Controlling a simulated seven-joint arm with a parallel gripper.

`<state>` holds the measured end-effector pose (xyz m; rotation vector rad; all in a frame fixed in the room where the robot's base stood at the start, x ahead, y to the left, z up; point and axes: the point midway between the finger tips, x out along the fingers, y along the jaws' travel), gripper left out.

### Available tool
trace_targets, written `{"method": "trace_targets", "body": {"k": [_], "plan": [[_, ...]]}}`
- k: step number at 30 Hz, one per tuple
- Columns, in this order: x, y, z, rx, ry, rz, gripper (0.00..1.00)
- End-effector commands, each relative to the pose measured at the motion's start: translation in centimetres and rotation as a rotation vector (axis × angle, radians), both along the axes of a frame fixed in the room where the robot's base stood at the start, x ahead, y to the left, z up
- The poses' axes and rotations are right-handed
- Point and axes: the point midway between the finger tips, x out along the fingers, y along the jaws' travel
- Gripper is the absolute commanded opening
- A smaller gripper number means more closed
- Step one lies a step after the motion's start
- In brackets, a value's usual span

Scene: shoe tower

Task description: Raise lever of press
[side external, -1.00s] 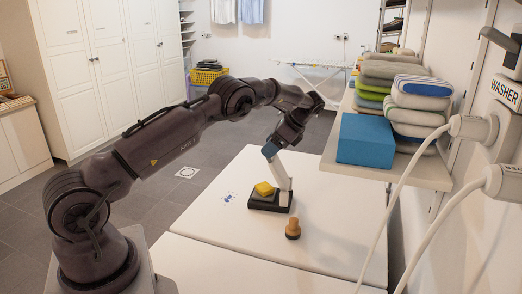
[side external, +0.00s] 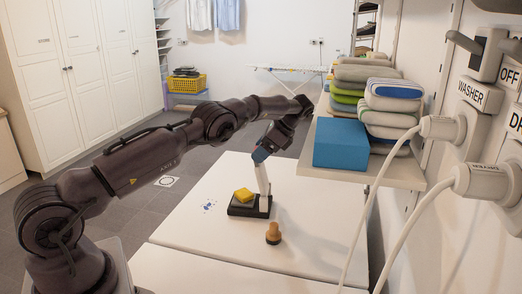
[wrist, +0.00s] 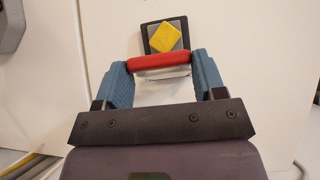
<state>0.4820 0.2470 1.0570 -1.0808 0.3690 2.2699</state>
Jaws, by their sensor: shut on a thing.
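The press has a black base (side external: 240,210) on the white table, with a yellow block (side external: 243,194) on it. Its pale lever (side external: 263,180) stands nearly upright, leaning slightly left at the top. My gripper (side external: 261,156) is at the top of the lever. In the wrist view, the red handle (wrist: 160,62) of the lever spans between the two blue fingers of my gripper (wrist: 162,66), which is shut on it. The yellow block (wrist: 165,39) shows beyond the handle. The lever's lower part is mostly hidden there.
A small wooden knobbed piece (side external: 273,234) stands on the table in front of the press. A shelf (side external: 400,174) at the right holds a blue box (side external: 340,143) and folded cloths (side external: 392,97). White cables hang at the right.

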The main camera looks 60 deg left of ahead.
Motion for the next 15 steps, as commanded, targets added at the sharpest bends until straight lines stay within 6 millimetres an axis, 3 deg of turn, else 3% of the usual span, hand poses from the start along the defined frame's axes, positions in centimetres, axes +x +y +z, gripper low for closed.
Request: {"method": "trace_targets", "body": {"k": [1, 3, 4, 15], "plan": [[0.2, -0.5, -0.8, -0.018, -0.003, -0.011, 0.7], [0.2, -0.4, -0.7, -0.016, -0.003, -0.009, 0.87], [0.2, -0.4, -0.6, -0.015, -0.002, -0.008, 0.89], [0.1, -0.1, 0.3, -0.008, -0.004, -0.003, 0.89]]}}
